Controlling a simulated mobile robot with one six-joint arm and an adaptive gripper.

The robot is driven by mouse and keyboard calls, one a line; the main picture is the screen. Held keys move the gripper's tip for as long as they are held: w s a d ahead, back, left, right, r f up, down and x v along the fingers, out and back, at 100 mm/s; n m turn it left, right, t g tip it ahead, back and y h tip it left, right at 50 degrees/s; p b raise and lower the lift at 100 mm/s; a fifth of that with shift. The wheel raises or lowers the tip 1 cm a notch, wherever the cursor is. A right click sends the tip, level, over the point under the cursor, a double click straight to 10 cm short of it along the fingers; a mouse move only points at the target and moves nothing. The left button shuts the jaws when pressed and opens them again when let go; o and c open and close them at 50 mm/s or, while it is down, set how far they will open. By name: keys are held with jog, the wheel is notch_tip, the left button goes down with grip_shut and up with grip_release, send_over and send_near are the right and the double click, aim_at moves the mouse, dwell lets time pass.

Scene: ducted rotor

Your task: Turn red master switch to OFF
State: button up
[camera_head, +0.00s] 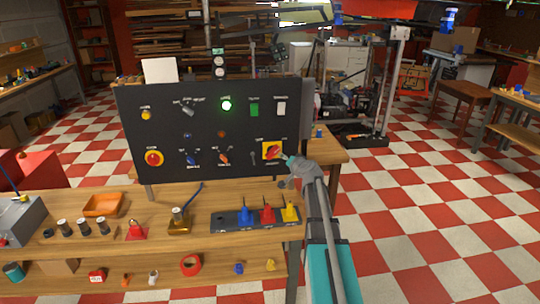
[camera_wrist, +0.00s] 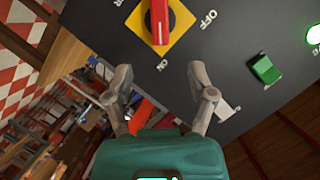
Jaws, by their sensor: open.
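The red master switch (camera_head: 271,152) sits on a yellow square plate at the lower right of the black panel (camera_head: 205,163). In the wrist view its red handle (camera_wrist: 159,20) lies at the top, over the yellow plate (camera_wrist: 180,22). The handle's lower end points towards the ON label; the OFF label is to the upper right. My gripper (camera_wrist: 160,85) is open, with its two fingers apart and nothing between them. The fingertips are below the handle in the wrist view, apart from it. In the head view my gripper (camera_head: 290,164) is just right of the switch.
A green lamp (camera_head: 227,105) is lit on the panel. A yellow-ringed red button (camera_head: 154,158) and small knobs share the panel. The bench (camera_head: 165,255) below holds an orange tray (camera_head: 103,204) and blue, red and yellow pieces. Checkered floor is open at right.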

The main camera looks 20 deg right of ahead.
aim_at(274, 153)
jog(key=b+x, duration=0.3)
jog(key=x, duration=1)
jog(key=shift+w, duration=0.1)
